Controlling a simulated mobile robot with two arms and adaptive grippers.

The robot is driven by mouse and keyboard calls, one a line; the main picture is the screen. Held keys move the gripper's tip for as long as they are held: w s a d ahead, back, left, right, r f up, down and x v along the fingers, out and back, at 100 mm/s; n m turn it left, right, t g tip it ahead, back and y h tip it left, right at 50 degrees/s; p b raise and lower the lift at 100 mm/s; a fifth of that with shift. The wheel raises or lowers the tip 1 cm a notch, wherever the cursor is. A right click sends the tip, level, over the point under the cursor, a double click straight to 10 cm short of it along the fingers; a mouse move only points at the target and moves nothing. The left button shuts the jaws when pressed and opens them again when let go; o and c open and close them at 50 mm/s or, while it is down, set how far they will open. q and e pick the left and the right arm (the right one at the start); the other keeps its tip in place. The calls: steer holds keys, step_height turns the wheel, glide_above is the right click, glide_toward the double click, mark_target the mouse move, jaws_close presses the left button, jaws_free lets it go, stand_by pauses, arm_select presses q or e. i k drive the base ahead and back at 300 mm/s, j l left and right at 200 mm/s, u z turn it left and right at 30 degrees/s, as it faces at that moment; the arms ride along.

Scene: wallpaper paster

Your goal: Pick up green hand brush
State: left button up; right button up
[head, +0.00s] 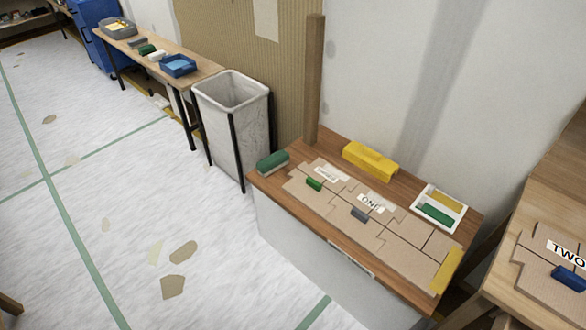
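A dark green block-shaped thing with a paler lower part, which looks like the green hand brush (272,161), lies at the left end of the wooden-topped table (277,186). It sits near the corner beside the waste bin, left of the brown panels. Neither of my grippers is in view, and nothing is touching the brush. Other green things also show: a small bright green piece (314,184) on the panels, a green piece (437,214) in a white tray (459,217), and a dark green item (147,49) on the far bench.
A yellow block (370,160) stands at the table's back, and a wooden post (313,80) rises at its back left. A grey bin (236,125) stands just left. Another table (509,288) is at the right. The floor at left is mostly open.

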mark_target(269, 165)
steer(key=i+j+z, duration=0.15)
steer(key=i+j, duration=0.15)
steer(key=i+j+z, duration=0.15)
steer(key=i+j, duration=0.15)
steer(key=i+j+z, duration=0.2)
steer(key=j, duration=0.3)
steer(key=i+j+z, duration=0.15)
steer(key=i+j, duration=0.2)
steer(key=j, duration=0.1)
